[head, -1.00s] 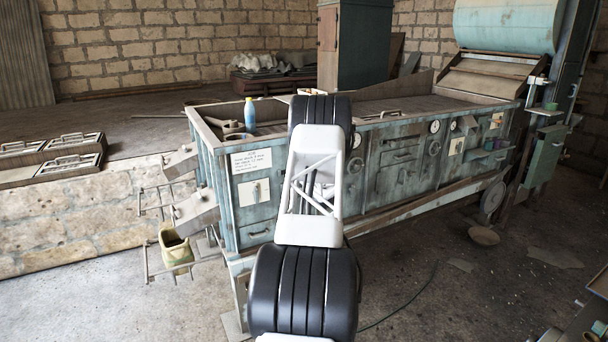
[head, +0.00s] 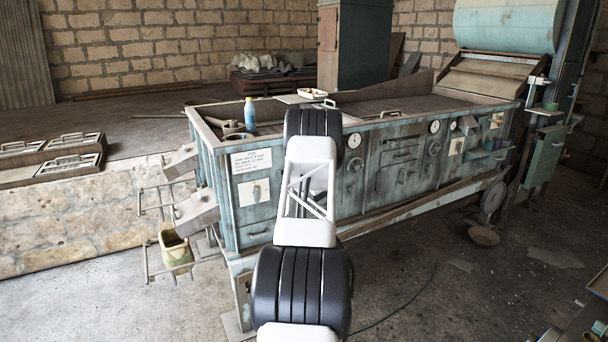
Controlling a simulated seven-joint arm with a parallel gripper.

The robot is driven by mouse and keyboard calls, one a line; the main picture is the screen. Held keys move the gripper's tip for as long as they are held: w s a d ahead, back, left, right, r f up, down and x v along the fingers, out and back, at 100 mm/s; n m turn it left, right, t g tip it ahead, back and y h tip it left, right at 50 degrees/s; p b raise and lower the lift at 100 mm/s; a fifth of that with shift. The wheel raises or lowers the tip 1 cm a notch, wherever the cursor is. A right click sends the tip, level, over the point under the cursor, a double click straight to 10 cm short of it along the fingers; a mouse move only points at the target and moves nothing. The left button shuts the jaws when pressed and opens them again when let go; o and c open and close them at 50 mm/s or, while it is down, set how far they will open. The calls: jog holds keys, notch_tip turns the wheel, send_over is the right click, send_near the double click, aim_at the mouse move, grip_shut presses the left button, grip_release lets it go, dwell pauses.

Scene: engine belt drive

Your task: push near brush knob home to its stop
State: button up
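The blue machine (head: 400,165) runs across the middle of the head view. A round knob (head: 356,165) is on its front panel just right of my arm, below a white dial (head: 354,141). Another round knob (head: 434,148) is further right, below a second dial (head: 435,127). I cannot tell which part is the near brush knob, or whether it is hidden behind my arm. My arm rises from the bottom centre and covers part of the front panel.
A cable (head: 400,308) lies on the floor, which is mostly clear at front right.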

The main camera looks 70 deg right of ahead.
jog(key=shift+w+d, duration=0.1)
jog(key=shift+d, duration=0.05)
grip_shut()
jog(key=w+a, duration=0.5)
jog(key=shift+a, duration=0.15)
dwell(0.6)
jog(key=shift+w, duration=0.15)
jog(key=shift+c, duration=1.2)
grip_release()
jog(key=shift+a, duration=0.1)
jog(key=shift+o, duration=1.2)
